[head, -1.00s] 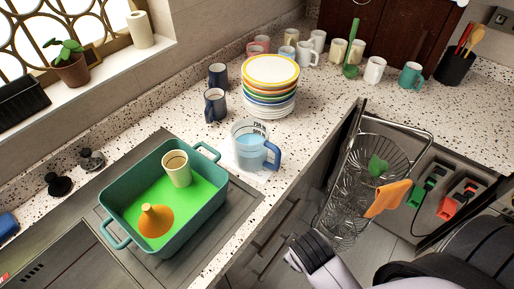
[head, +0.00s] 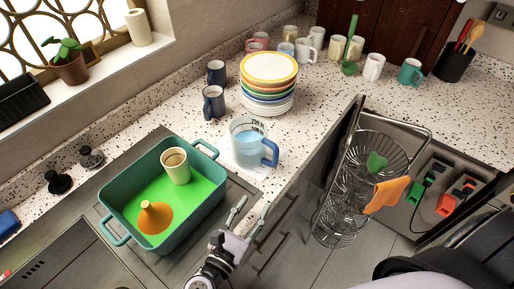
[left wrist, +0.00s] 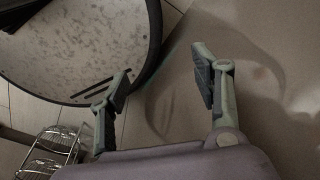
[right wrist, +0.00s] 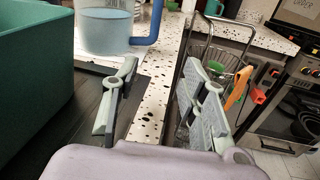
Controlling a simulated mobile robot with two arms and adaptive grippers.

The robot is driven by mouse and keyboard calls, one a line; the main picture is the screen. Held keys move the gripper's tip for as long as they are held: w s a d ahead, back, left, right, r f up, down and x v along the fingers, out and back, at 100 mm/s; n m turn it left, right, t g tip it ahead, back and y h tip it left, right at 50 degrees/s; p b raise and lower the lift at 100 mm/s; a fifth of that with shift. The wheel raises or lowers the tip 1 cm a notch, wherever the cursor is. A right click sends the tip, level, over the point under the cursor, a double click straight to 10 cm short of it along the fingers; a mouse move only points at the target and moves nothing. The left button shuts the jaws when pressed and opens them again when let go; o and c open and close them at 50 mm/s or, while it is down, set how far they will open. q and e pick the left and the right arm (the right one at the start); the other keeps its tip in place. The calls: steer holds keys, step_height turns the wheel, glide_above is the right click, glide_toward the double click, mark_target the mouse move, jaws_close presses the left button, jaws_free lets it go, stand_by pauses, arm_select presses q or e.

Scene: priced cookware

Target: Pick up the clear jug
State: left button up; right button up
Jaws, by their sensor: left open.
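The clear jug (head: 248,146), with a blue handle and pale blue contents, stands upright on the speckled counter. It also shows in the right wrist view (right wrist: 106,34), cut off at the top. My right gripper (head: 252,204) is open and empty at the counter's front edge, below the jug in the head view and apart from it. In the right wrist view, its fingertips (right wrist: 162,68) are spread, with the jug ahead and to the left. My left gripper (left wrist: 160,62) is open and empty in the left wrist view; it is outside the head view.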

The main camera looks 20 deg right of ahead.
steer(key=shift+w+a+r+n+t, duration=0.3)
steer(key=shift+a+n, duration=0.1)
steer(key=shift+a, duration=0.15)
steer(key=shift+w, duration=0.25)
steer(key=b, duration=0.2)
glide_toward(273, 162)
steer(key=x, duration=0.5)
steer(key=b+x, duration=0.1)
steer(key=x, duration=0.4)
steer(key=shift+w+d, duration=0.2)
steer(key=shift+d, duration=0.15)
steer(key=shift+c, duration=0.2)
jaws_close()
steer(key=shift+r, duration=0.15)
